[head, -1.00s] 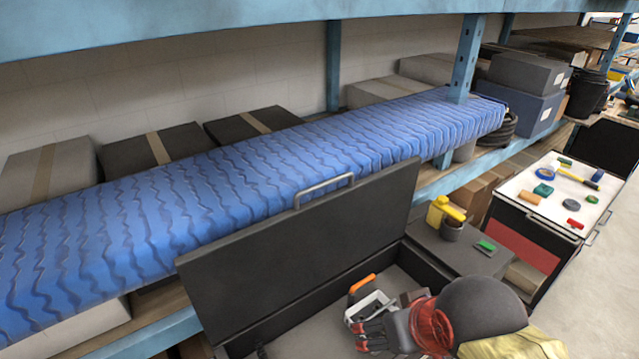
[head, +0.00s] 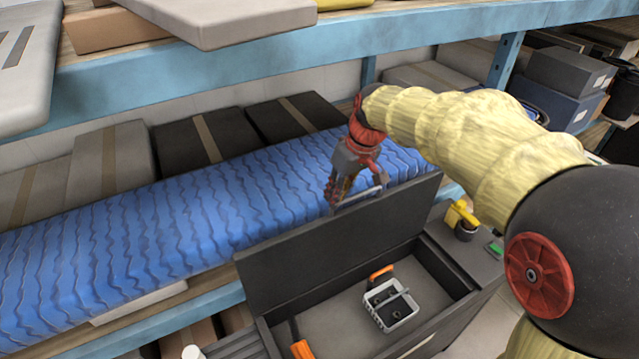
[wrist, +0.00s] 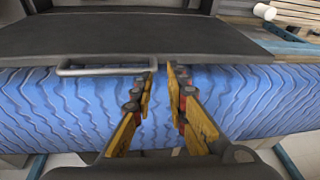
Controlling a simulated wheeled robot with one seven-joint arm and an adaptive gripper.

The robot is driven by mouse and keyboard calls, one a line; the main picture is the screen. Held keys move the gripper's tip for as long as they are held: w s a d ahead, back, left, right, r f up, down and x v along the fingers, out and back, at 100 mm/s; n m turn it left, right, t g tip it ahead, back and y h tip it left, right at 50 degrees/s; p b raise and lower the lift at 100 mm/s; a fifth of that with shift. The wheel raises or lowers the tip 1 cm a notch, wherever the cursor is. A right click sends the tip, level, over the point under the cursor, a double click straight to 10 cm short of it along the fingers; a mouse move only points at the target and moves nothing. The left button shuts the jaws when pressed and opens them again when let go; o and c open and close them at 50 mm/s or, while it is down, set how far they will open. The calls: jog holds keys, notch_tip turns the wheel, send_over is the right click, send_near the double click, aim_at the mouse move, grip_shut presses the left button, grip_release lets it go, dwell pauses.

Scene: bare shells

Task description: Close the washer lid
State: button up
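The dark grey washer lid (head: 320,250) stands raised at the back of an open dark box (head: 352,322), leaning toward the shelf. Its metal bar handle (head: 362,197) is on the top edge. My gripper (head: 334,200) is at the handle, above the lid's top edge. In the wrist view, the lid (wrist: 130,37) fills the upper part and the handle (wrist: 100,72) lies to the left. My gripper (wrist: 162,75) has a narrow gap between its fingers, with nothing seen held there. The left fingertip is at the handle's right end; I cannot tell whether they touch.
A blue wavy-patterned covering (head: 130,225) lies on the shelf behind the lid. The blue upper shelf edge (head: 270,58) runs above my arm. A small white basket (head: 391,305) sits in the box. A yellow item (head: 460,213) stands on the right side.

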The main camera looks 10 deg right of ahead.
jog(key=shift+n, duration=0.8)
jog(key=w, duration=0.1)
jog(key=w+a+r, duration=0.1)
jog(key=w, duration=0.1)
jog(key=shift+w+a+r, duration=0.3)
jog(key=shift+a+r, duration=0.05)
jog(key=shift+c, duration=0.5)
jog(key=r, duration=0.1)
jog(key=w+a+r+n, duration=0.1)
jog(key=r+n, duration=0.1)
jog(key=shift+w+a+t+y, duration=0.15)
jog(key=shift+a+t+y, duration=0.15)
jog(key=shift+y, duration=0.1)
grip_shut()
jog(key=n+p, duration=0.1)
jog(key=n, duration=0.1)
send_near(307, 199)
jog(key=x, duration=0.6)
jog(key=s+d, duration=0.2)
jog(key=d, duration=0.1)
jog(key=shift+r+p, duration=0.2)
jog(key=shift+p, duration=0.1)
jog(key=shift+s+d+f, duration=0.15)
jog(key=shift+f, duration=0.05)
jog(key=shift+r, duration=0.1)
